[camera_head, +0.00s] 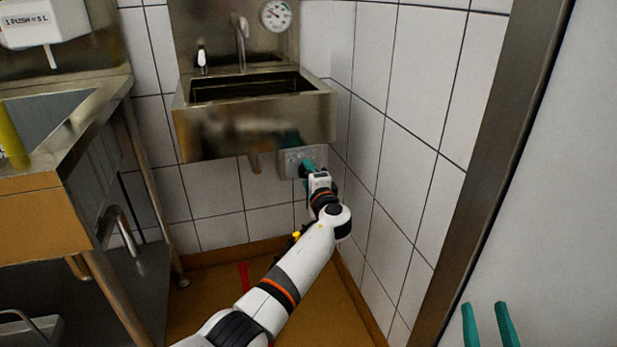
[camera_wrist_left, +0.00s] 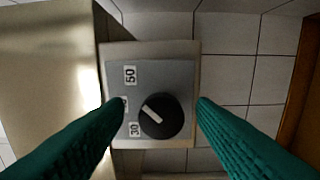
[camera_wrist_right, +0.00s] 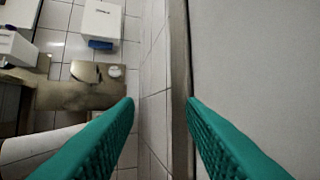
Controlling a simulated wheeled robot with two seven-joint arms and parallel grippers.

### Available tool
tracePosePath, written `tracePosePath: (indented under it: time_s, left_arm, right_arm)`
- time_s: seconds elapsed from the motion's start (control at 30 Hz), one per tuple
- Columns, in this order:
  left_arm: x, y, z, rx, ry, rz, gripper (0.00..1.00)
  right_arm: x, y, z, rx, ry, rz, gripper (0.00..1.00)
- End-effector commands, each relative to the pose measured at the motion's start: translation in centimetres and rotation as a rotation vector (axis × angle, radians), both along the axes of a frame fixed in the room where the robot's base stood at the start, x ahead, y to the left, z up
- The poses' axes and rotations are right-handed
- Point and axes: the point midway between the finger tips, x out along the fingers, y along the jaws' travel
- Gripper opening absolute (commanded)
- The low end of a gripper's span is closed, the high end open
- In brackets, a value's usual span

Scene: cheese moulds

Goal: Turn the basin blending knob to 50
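The blending knob (camera_wrist_left: 175,118) is round and black with a white pointer line, on a grey plate (camera_wrist_left: 165,75) in the left wrist view. Labels 50 and 30 are readable; a label between them is partly hidden by a finger. The pointer slants up and left, roughly toward that middle label. My left gripper (camera_wrist_left: 160,104) is open, its green fingers on either side of the knob with gaps visible. In the head view, my left gripper (camera_head: 306,168) is at the plate (camera_head: 289,160) under the basin (camera_head: 255,128). My right gripper (camera_head: 490,325) is open and empty; it also shows in the right wrist view (camera_wrist_right: 161,100).
The steel basin with tap (camera_head: 240,40) and round gauge (camera_head: 276,15) is above the plate. A tiled wall (camera_head: 400,130) runs close on the right, ending at a metal frame (camera_head: 495,150). A steel bench (camera_head: 85,125) stands left. Some floor is clear below.

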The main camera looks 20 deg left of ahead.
Motion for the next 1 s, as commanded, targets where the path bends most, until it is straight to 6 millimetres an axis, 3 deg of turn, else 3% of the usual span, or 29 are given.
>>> tracePosePath:
  time_s: [0.27,0.57,0.8,1.0]
  left_arm:
    - [-0.4,-0.3,-0.1,-0.002,0.001,0.000,0.51]
    - [-3.8,-2.7,0.0,-0.003,0.003,-0.003,0.51]
    - [-7.6,-5.1,0.0,-0.003,0.002,-0.001,0.51]
    - [-9.5,-6.5,0.0,-0.001,0.001,-0.001,0.51]
  right_arm:
    - [0.1,0.0,-0.2,-0.005,0.022,-0.001,0.36]
    - [0.9,-0.6,-4.9,-0.091,0.340,-0.019,0.36]
    - [0.0,-1.5,-9.1,-0.158,0.607,-0.037,0.36]
    - [-0.8,-2.0,-11.0,-0.187,0.724,-0.043,0.36]
